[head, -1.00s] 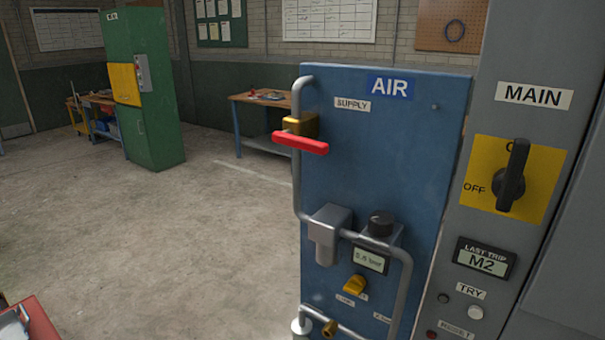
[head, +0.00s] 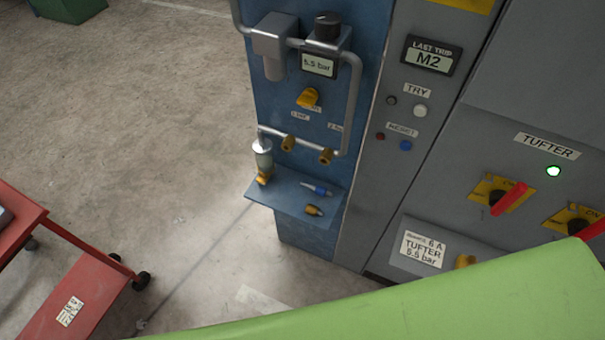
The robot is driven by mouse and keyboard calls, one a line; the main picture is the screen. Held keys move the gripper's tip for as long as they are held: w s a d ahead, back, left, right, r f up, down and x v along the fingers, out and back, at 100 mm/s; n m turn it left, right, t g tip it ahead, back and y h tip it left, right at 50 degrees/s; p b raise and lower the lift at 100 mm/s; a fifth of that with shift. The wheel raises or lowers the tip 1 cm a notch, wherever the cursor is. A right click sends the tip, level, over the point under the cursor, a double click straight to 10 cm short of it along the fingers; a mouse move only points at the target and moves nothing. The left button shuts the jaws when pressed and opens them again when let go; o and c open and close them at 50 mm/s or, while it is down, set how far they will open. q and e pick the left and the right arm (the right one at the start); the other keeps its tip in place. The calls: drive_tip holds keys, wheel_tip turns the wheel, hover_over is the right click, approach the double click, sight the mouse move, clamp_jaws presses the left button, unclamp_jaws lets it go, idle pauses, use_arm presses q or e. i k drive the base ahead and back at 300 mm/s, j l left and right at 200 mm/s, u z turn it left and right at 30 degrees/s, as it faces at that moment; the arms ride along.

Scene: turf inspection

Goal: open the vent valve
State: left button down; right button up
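The blue air panel (head: 262,105) stands at the upper middle of the head view. Two brass fittings, one on the left (head: 288,143) and one on the right (head: 326,156), sit lower down. Neither of my grippers is in view.
A small blue shelf (head: 285,197) holds a blue-tipped coupling (head: 317,189) and a brass one (head: 313,210). A grey cabinet with red-handled switches (head: 509,198) stands right. A light green surface (head: 440,300) crosses the bottom foreground. A red cart (head: 85,300) is at lower left.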

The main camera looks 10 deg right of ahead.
sight(308, 98)
drive_tip(key=j+z, duration=0.15)
drive_tip(key=j, duration=1.4)
